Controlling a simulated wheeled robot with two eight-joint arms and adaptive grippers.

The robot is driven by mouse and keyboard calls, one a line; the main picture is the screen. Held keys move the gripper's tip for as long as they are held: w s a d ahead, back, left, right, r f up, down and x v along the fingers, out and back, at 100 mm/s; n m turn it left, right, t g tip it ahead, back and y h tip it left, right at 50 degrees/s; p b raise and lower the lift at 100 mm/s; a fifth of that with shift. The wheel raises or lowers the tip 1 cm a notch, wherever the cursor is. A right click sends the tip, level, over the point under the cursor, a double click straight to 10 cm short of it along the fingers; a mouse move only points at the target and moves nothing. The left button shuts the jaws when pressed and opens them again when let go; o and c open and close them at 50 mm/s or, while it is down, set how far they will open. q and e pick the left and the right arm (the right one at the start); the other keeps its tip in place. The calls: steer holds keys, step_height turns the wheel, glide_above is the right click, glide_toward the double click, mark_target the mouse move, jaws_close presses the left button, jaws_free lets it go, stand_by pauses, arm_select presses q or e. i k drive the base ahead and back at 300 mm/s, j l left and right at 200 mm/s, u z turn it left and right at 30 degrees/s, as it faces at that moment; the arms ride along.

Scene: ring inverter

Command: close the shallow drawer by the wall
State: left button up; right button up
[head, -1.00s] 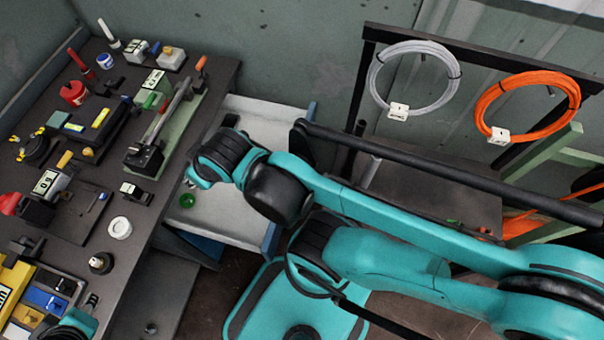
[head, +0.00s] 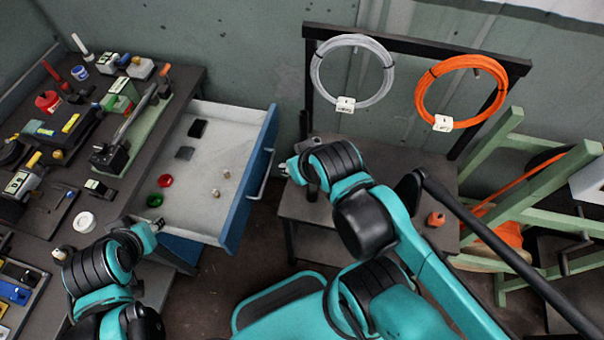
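The shallow drawer (head: 233,190) stands pulled out from the bench on the left, its pale inside showing and its blue front facing right. A light bar handle (head: 262,175) runs along the front. My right gripper (head: 293,172) is just right of the handle, with a visible gap to the drawer front; its fingers are small and partly hidden by the wrist. My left gripper (head: 157,227) is at the drawer's near left corner, by the bench edge; whether it touches cannot be told. Neither gripper's opening is clear.
In the drawer lie a red ring (head: 165,181), a green ring (head: 155,200), dark blocks and small pale pieces. The bench (head: 60,215) is crowded with tools. A low grey table (head: 400,165) stands right, below hanging white and orange coils. Bare floor shows before the drawer.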

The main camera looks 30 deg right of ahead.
mark_target(239, 141)
steer(key=j+z, duration=0.4)
steer(key=k+j+z, duration=0.15)
steer(key=j+z, duration=0.15)
steer(key=z, duration=0.15)
steer(key=i+j+u, duration=0.1)
steer(key=i+j, duration=0.15)
steer(key=i, duration=0.05)
